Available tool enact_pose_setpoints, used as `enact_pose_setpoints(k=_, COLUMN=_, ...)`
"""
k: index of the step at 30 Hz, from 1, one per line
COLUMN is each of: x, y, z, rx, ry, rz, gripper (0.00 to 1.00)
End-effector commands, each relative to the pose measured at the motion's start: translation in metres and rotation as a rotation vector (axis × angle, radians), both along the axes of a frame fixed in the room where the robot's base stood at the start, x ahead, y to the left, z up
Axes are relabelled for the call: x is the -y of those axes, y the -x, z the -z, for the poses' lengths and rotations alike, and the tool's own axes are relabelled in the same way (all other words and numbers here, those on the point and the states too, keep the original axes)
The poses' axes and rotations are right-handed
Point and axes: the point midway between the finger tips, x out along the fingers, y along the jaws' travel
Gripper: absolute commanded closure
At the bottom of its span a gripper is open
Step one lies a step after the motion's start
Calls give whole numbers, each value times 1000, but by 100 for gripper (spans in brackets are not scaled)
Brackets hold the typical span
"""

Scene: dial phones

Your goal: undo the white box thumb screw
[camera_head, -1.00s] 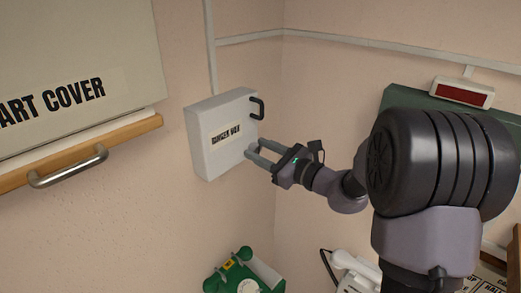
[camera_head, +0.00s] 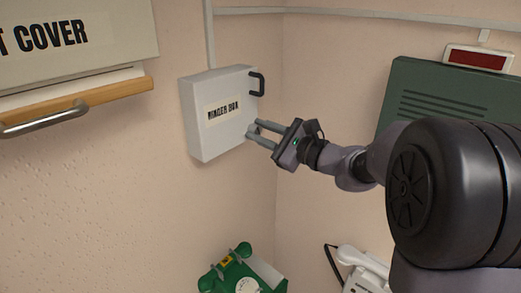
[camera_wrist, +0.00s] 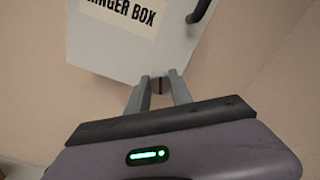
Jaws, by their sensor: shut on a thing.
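The white box (camera_head: 217,137), labelled "RINGER BOX", is mounted on the wall left of the corner, with a dark handle (camera_head: 259,84) at its upper right edge. It also shows in the wrist view (camera_wrist: 110,55). The thumb screw (camera_wrist: 157,86) is a small dark piece at the box's lower edge, between my fingertips and mostly hidden by them. My gripper (camera_head: 252,131) reaches in from the right to the box's lower right front. Its fingers are closed on the thumb screw. The box's door appears shut.
A green phone (camera_head: 240,275) and a white phone (camera_head: 362,268) sit below. A dark green panel (camera_head: 425,95) and a red sign (camera_head: 478,59) are on the right wall. A cover with a metal handle (camera_head: 45,120) is at the left. The wall beneath the box is clear.

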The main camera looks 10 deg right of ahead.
Motion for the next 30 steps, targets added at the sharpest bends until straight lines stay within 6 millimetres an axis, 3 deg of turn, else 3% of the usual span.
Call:
enact_pose_setpoints(k=2, x=0, y=0, z=10, rx=46, ry=57, rz=0, gripper=100)
enact_pose_setpoints(k=30, x=-1, y=1, z=10, rx=569, ry=781, rz=1, gripper=100)
